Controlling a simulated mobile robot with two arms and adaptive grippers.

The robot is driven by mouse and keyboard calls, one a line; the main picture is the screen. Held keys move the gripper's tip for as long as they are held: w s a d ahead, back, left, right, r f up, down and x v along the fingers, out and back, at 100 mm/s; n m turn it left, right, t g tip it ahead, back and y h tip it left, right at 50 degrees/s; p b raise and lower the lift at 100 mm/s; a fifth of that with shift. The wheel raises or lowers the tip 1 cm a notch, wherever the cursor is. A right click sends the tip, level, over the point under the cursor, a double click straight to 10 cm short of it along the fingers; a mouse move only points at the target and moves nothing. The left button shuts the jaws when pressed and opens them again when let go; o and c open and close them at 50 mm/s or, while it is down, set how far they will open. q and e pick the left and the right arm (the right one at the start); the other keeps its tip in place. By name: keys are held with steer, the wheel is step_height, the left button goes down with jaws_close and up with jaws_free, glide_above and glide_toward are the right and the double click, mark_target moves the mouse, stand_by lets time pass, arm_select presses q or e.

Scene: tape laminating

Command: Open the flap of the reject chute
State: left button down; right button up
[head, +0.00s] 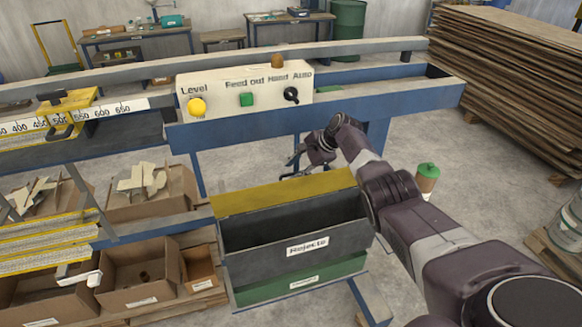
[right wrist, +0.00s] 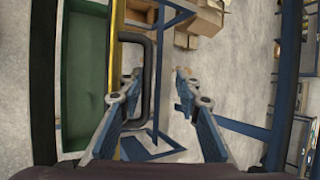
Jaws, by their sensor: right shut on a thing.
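The reject chute is a dark grey box with a "Rejects" label (head: 308,246) on its front. Its yellow flap (head: 282,194) lies along the box's far top edge, and the dark inside shows in front of it. In the right wrist view the flap is a thin yellow edge (right wrist: 114,45) with a black looped handle (right wrist: 149,75). My right gripper (head: 303,160) is behind the flap, partly hidden by its own arm. In the right wrist view its fingers (right wrist: 156,88) stand on either side of the handle's bar, shut on it. My left gripper is out of view.
A control panel (head: 245,85) with a yellow button, a green button and a black switch stands beyond the chute. Cardboard boxes (head: 140,275) are to the left. A blue rail (head: 330,110) crosses behind my gripper. A green-topped bottle (head: 427,178) is right of my arm.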

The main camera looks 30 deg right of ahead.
steer(key=shift+t, duration=0.4)
steer(key=d+r+p, duration=0.1)
steer(key=r, duration=0.1)
steer(key=s+d+r+p, duration=0.1)
steer(key=r, duration=0.2)
steer(key=d+r+p, duration=0.1)
steer(key=r+p, duration=0.1)
steer(key=r, duration=0.1)
steer(key=shift+s+d, duration=0.4)
steer(key=shift+s, duration=0.15)
steer(key=shift+a+f, duration=0.1)
steer(key=shift+f, duration=0.05)
steer(key=shift+a, duration=0.1)
steer(key=v, duration=1)
steer(key=shift+r, duration=0.5)
